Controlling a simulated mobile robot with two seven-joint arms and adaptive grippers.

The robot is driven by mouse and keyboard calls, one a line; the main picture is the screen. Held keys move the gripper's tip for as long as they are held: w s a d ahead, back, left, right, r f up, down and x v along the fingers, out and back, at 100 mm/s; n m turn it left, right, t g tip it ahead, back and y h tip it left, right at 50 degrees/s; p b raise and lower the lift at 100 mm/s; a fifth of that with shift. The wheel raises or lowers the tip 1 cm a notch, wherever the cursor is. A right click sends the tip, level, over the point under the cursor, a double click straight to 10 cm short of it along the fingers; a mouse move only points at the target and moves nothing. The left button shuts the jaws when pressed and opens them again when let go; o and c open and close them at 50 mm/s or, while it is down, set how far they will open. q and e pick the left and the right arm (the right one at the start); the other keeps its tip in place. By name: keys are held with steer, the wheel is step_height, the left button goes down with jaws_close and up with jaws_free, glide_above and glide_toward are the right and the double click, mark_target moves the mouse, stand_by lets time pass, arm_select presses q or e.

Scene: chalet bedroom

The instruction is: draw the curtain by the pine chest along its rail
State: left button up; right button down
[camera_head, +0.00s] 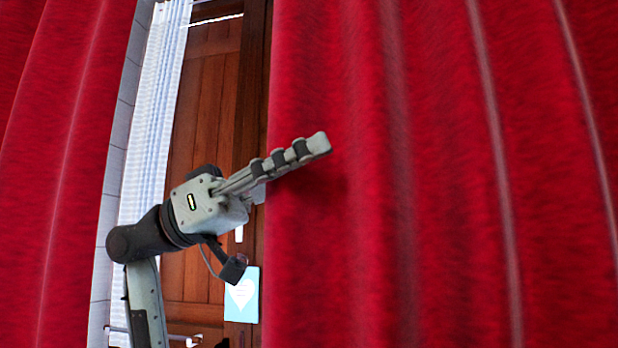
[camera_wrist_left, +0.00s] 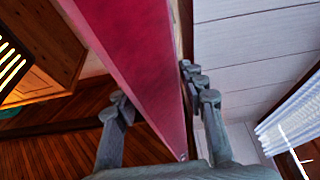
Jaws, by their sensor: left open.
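A red curtain (camera_head: 430,180) with vertical folds fills the right side of the head view. My left gripper (camera_head: 318,146) reaches across its left edge, with one finger in front of the cloth and the other hidden behind it. In the left wrist view, the curtain (camera_wrist_left: 140,55) runs between the two spread fingers of the left gripper (camera_wrist_left: 162,100), which is open. I cannot tell whether either finger touches the cloth. The rail is out of view. I cannot identify the pine chest for certain. My right gripper is not in view.
Another red curtain (camera_head: 50,150) hangs at the left. Between the curtains are a brown wooden door or panel (camera_head: 205,100), a white ribbed hanging (camera_head: 155,110) and a light blue card with a heart (camera_head: 242,295). A wooden piece (camera_wrist_left: 62,55) shows in the left wrist view.

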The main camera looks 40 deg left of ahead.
mark_target(297, 103)
arm_select(q)
step_height(297, 103, up, 8)
steer(key=shift+f, duration=0.1)
stand_by(0.4)
